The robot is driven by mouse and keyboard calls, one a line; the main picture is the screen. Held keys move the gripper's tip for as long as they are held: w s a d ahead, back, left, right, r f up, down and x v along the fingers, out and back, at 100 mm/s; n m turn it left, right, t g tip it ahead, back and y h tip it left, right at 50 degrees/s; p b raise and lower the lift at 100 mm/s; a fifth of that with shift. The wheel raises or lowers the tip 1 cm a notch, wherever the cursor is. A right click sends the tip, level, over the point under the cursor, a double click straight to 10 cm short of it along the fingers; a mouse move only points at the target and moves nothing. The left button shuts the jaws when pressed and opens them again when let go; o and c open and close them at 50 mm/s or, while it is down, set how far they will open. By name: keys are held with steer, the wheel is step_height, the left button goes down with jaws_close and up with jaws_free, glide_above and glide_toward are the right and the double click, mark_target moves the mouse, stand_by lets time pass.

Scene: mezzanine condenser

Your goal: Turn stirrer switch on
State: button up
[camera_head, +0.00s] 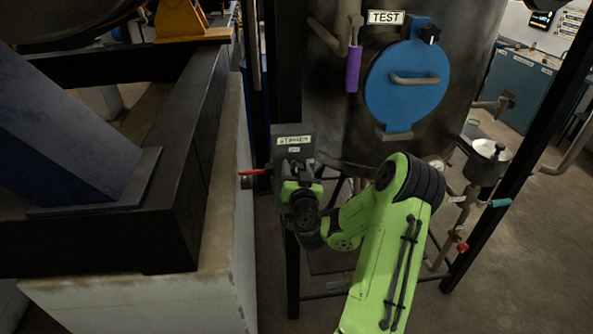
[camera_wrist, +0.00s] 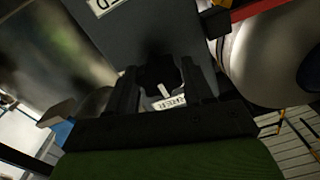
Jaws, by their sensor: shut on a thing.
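The stirrer switch box (camera_head: 281,155) is a grey box with white labels on a black post, left of the tank. Its sign (camera_head: 293,140) appears to read STIRRER. My gripper (camera_head: 296,168) is at the front of the box, partly covered by my own green arm. In the wrist view, my gripper (camera_wrist: 160,88) has its two dark fingers on either side of a black switch knob (camera_wrist: 158,76) with a white pointer mark. It is shut on this knob. A small white label (camera_wrist: 170,102) shows beside the knob. The head view hides the knob.
A red-handled valve (camera_head: 252,172) sticks out just left of the box. The dark tank (camera_head: 345,130) with a blue round hatch (camera_head: 405,88) and a purple handle (camera_head: 353,69) stands to the right. A concrete plinth (camera_head: 226,200) stands close on the left.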

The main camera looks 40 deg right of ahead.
steer(key=shift+m, duration=0.6)
steer(key=m, duration=0.2)
steer(key=shift+m, duration=0.3)
steer(key=m, duration=0.5)
steer(key=shift+d, duration=0.1)
steer(key=m, duration=0.5)
steer(key=shift+f, duration=0.15)
steer(key=shift+s+f+m, duration=0.1)
steer(key=shift+f+m, duration=0.05)
steer(key=shift+m, duration=1.85)
steer(key=o, duration=1)
